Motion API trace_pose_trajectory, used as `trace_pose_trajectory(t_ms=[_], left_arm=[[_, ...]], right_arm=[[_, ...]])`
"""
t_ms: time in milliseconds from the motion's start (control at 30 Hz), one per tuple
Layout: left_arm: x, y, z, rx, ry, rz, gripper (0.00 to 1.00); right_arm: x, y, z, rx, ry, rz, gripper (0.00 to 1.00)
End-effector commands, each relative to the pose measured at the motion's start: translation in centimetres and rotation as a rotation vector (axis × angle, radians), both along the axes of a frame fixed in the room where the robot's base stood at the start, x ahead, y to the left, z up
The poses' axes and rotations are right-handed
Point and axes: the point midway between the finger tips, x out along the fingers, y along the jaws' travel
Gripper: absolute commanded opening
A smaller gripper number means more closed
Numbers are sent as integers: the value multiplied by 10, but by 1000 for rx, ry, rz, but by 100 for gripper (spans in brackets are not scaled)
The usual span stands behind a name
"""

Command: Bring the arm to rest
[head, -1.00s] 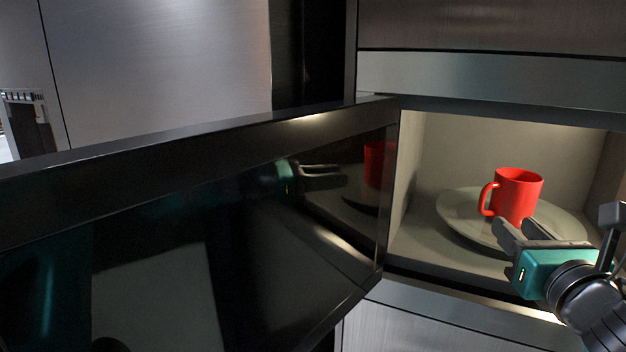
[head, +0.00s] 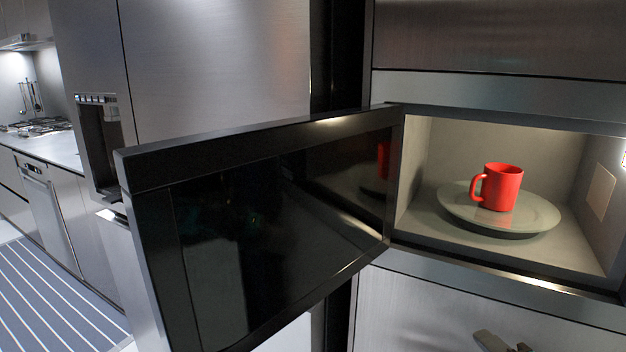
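A red mug (head: 501,187) stands upright on a pale grey-green plate (head: 545,216) inside the lit microwave (head: 436,150), its handle to the left. The microwave door (head: 260,240) stands wide open to the left. My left gripper is not in view.
The open dark glass door juts out across the middle. A steel fridge (head: 220,60) with a dispenser (head: 101,140) stands behind it. At the far left are a counter with a stove (head: 38,127) and a striped runner (head: 50,300) on the floor.

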Motion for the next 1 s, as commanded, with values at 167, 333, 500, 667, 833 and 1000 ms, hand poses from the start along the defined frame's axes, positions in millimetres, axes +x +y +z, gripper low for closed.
trace_pose_trajectory(t_ms=[167, 333, 500, 667, 833, 1000], left_arm=[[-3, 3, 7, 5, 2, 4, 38], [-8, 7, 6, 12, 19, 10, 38], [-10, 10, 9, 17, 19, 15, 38], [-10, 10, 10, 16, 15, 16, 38], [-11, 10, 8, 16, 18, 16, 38], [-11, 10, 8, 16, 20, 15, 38]], right_arm=[[-36, 34, -75, 588, 135, -175, 36], [-77, 71, -130, 1101, 242, -397, 36], [-110, 101, -162, 1453, 305, -585, 36], [-123, 113, -172, 1595, 325, -669, 36], [-124, 114, -174, 1612, 326, -679, 36], [-124, 114, -173, 1609, 325, -678, 36]])
